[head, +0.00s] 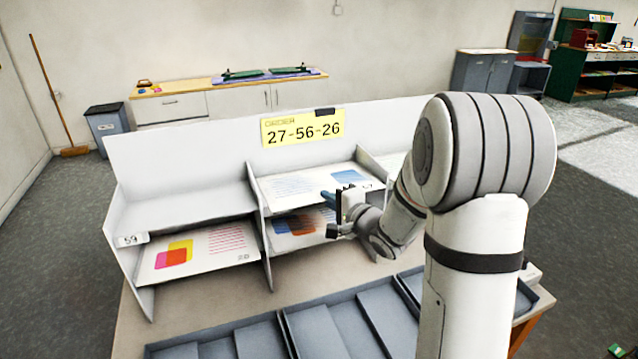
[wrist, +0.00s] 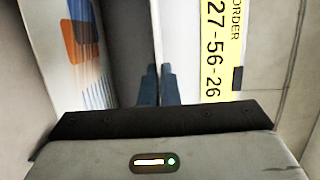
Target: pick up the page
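In the head view, three printed pages lie in the white rack. One with pink, orange and yellow blocks (head: 200,250) is in the lower left compartment. One with blue shapes and pale lines (head: 300,184) lies on the upper middle shelf. One with orange and dark blue blocks (head: 293,229) is in the lower middle compartment. A page with orange and blue shapes (wrist: 82,45) shows at the left of the wrist view. My gripper (head: 329,198) is at the front of the middle column. Its blue fingers (wrist: 160,70) look closed together; no page is visible between them.
The white rack (head: 180,208) has thin dividers and a label reading 59. A yellow order card (head: 303,128) reads 27-56-26; it also shows in the wrist view (wrist: 222,50). Grey trays (head: 345,328) line the table's front. My arm hides the rack's right side.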

